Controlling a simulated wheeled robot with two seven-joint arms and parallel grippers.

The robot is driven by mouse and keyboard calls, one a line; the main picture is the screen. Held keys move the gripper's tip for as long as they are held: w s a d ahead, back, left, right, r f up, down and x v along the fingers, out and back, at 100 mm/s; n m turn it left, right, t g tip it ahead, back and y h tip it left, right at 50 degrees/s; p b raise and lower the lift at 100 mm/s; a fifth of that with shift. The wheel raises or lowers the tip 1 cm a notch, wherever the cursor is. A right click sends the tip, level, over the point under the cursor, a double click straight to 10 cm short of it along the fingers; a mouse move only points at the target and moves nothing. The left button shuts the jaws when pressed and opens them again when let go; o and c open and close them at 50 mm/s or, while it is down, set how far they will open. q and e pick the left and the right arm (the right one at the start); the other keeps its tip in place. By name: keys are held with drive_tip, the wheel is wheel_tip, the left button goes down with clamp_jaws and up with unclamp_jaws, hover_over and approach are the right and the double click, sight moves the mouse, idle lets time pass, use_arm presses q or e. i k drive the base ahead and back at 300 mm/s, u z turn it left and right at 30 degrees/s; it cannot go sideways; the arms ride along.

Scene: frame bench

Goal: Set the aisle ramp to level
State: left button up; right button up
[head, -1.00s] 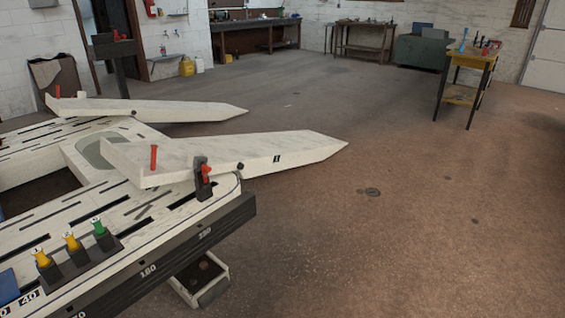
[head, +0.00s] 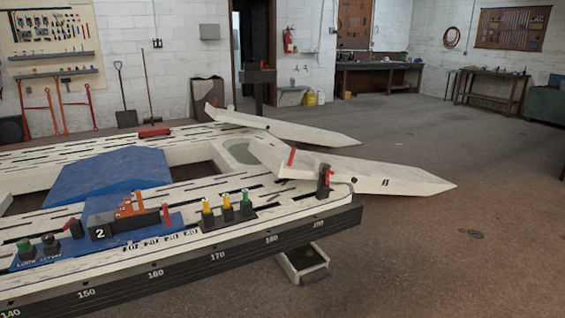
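Two white ramps with pointed ends reach right from the end of the white slotted bench (head: 150,225). The nearer ramp (head: 350,172) has a dark mark on its side and a red upright pin or handle (head: 292,157) near its bench end. A black latch with a red part (head: 325,182) stands at the bench edge beside it. The farther ramp (head: 285,127) lies behind. Both seem to slope down toward their points; I cannot tell the exact angle. No label shows which is the aisle ramp. Neither of my grippers is in view.
A blue panel with an orange-handled, 2-marked block (head: 125,222) and yellow and green knobs (head: 228,207) sit on the near bench side. A blue raised cover (head: 108,176) lies mid-bench. A small open box (head: 303,262) stands below the edge. Floor (head: 450,270) at right is clear.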

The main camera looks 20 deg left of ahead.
sight(375, 178)
drive_tip(key=u, duration=0.8)
drive_tip(key=i, duration=0.7)
drive_tip(key=u, duration=0.5)
drive_tip(key=i, duration=1.15)
drive_tip(key=z, duration=0.35)
